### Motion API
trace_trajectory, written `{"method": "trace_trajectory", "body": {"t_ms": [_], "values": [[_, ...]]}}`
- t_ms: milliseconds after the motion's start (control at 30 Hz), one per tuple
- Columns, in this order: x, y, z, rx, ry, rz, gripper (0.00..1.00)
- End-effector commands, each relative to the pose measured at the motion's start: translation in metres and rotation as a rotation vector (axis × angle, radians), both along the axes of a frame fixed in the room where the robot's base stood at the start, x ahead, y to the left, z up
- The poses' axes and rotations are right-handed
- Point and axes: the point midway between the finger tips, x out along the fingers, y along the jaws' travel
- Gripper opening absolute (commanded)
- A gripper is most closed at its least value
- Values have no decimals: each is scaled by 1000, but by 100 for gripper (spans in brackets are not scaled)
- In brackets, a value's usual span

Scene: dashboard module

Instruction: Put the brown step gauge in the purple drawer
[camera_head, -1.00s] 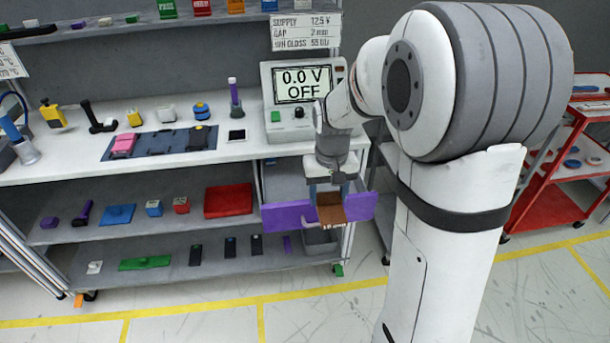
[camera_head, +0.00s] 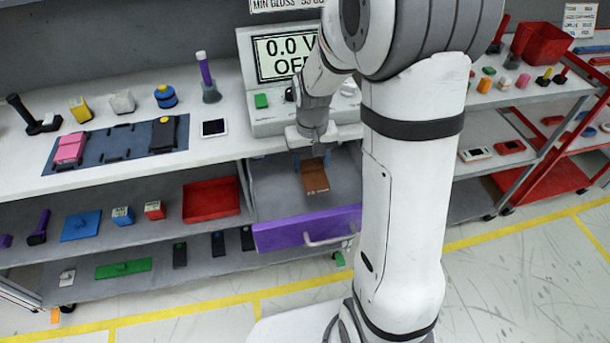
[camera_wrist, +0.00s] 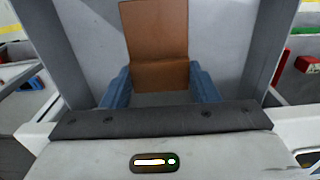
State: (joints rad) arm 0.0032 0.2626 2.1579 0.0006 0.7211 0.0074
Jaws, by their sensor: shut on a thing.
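The purple drawer (camera_head: 280,234) is pulled out from under the bench, its grey inside facing up and a pale handle on its front. My gripper (camera_head: 311,160) points down over the drawer's inside. It is shut on the brown step gauge (camera_head: 315,181), which shows as an L-shaped brown piece below the fingers. In the wrist view the gauge (camera_wrist: 155,35) sits between the blue fingers of my gripper (camera_wrist: 160,78), with grey drawer walls on both sides. I cannot tell whether the gauge touches the drawer floor. No other object shows inside the drawer.
The power supply (camera_head: 283,60) stands on the bench just above the drawer. A blue-grey mat (camera_head: 118,145) holds pink and black-yellow items. A red tray (camera_head: 210,200) and other parts fill the shelves at left. A red cart (camera_head: 540,172) stands at right.

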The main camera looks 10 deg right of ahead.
Motion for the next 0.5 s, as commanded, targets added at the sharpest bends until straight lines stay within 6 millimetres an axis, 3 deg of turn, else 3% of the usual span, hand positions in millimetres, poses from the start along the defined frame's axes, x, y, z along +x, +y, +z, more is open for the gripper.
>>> {"method": "trace_trajectory", "body": {"t_ms": [100,367,500], "values": [[-1,1,-23,0,4,1,30],[0,1,-46,0,3,4,30],[0,2,-66,0,3,4,30]]}}
